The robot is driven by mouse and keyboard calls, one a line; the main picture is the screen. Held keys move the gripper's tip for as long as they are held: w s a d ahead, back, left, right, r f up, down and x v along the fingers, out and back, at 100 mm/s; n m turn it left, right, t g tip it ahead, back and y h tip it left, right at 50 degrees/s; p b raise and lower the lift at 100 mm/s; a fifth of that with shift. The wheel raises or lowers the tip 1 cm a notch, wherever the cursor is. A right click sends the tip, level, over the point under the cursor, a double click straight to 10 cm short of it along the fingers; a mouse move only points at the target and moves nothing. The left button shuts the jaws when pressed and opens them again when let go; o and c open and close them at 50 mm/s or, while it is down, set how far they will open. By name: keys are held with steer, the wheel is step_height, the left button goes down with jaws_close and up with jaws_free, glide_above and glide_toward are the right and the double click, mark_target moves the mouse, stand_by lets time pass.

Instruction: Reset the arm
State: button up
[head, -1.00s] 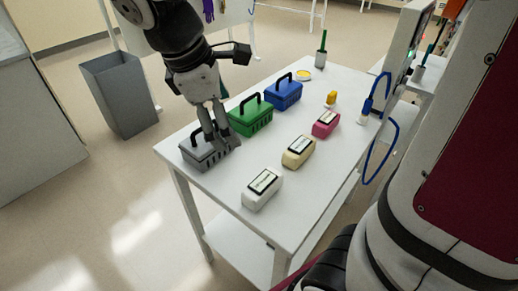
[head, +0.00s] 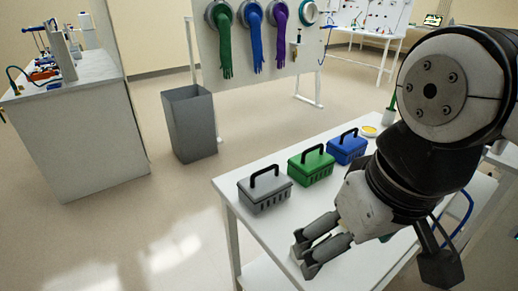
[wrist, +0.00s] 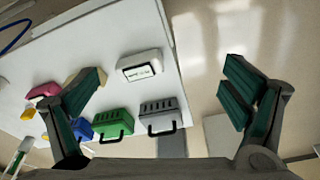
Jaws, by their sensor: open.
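My gripper (head: 318,245) is open and empty above the near left part of the white table (head: 300,220) in the head view. In the wrist view its two fingers (wrist: 165,105) are spread wide with nothing between them. A grey basket (head: 265,190), a green basket (head: 311,165) and a blue basket (head: 347,147) stand in a row along the table's left edge, handles up. They also show in the wrist view, as does a white labelled block (wrist: 140,66). A tan block (wrist: 84,82) and a pink block (wrist: 45,92) are partly seen there. My arm hides much of the table in the head view.
A grey bin (head: 190,124) stands on the floor beyond the table. Behind it is a white panel (head: 235,70) with green, blue and purple gloves. A counter (head: 85,125) stands at the left. The floor between is clear.

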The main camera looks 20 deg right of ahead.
step_height(320, 180, up, 9)
steer(key=t+p, duration=0.1)
steer(key=p, duration=0.6)
steer(key=shift+f+t, duration=0.15)
steer(key=shift+t, duration=0.25)
